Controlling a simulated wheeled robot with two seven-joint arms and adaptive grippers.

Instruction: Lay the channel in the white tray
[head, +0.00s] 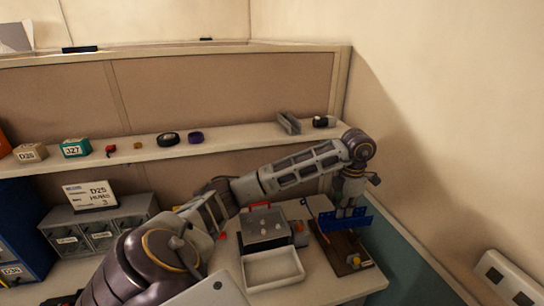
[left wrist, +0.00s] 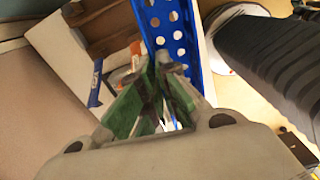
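The blue channel (head: 345,222), a long piece with a row of round holes, is at my left gripper (head: 347,206), over the brown board at the right of the bench. In the left wrist view, the green-padded fingers of my left gripper (left wrist: 163,72) come together at the near edge of the blue channel (left wrist: 172,28), and look shut on its wall. The fingers hide part of the channel. The white tray (head: 272,284), a shallow rectangular one, stands empty on the bench, left of the gripper. My right gripper is not in view.
A grey box with a red handle (head: 264,226) stands just behind the tray. The brown board (head: 345,252) carries small parts. A shelf (head: 230,138) above holds several small items, including a grey bracket (head: 288,123). Grey drawers (head: 100,229) stand at the left.

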